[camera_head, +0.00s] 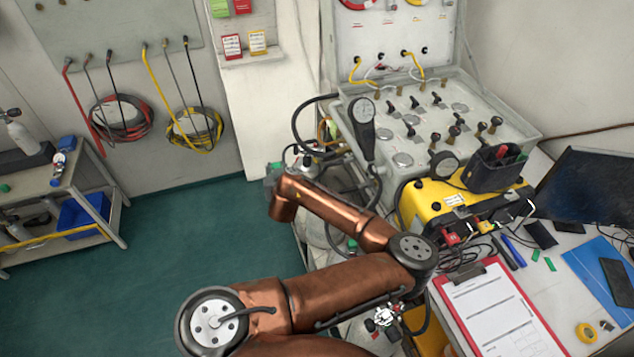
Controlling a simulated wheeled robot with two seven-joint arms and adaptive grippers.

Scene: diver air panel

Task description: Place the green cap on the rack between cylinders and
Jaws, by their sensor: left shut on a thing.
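My brown left arm comes in from the bottom and folds back toward the wall. My left gripper (274,176) is small and partly hidden at the far end of the arm, low beside the panel console. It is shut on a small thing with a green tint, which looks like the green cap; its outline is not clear. A rack (103,193) stands at the left. It carries a pale cylinder (20,133) and a smaller blue-and-white cylinder (57,172). The rack is well to the left of my gripper. My right gripper is not in view.
The air panel console (430,110) and a yellow case (450,205) stand at the right. A desk with a red clipboard (500,312) is at the lower right. Hoses hang on the wall. Open green floor (170,240) lies between the rack and my arm.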

